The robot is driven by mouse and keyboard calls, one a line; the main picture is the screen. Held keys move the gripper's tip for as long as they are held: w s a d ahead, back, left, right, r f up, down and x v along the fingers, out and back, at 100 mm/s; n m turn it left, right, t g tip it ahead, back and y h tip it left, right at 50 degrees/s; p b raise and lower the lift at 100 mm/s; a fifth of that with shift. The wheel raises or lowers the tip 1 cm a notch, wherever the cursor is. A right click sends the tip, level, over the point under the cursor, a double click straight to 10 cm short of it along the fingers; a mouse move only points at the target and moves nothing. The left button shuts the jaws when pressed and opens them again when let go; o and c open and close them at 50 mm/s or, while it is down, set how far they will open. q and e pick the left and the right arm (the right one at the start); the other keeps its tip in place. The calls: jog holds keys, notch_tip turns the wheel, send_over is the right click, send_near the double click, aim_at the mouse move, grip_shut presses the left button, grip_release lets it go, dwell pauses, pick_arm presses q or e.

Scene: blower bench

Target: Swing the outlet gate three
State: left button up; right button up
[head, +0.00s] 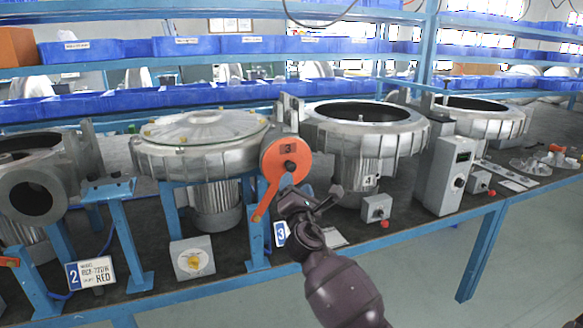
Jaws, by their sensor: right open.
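The outlet gate three is an orange disc (285,155) marked 3, with a dark knob at its middle. It sits on the outlet at the right side of blower three (200,145). Its orange lever (264,200) hangs down and slightly left from the disc. My right gripper (312,193) is open, just below and right of the disc and right of the lever. It looks empty, and I cannot tell whether it touches the gate. My left gripper is not in view.
A blue plate with a white 3 (280,233) stands just left of my right gripper. Blower four (360,130) and a grey control box (445,175) stand to the right. A grey switch box (192,257) is at the front left. Blue bins (200,46) line the shelves behind.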

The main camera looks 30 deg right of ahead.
aim_at(293, 168)
jog(key=x, duration=0.7)
jog(key=shift+w+d+r, duration=0.1)
jog(key=shift+w, duration=0.25)
jog(key=shift+c, duration=0.2)
grip_shut()
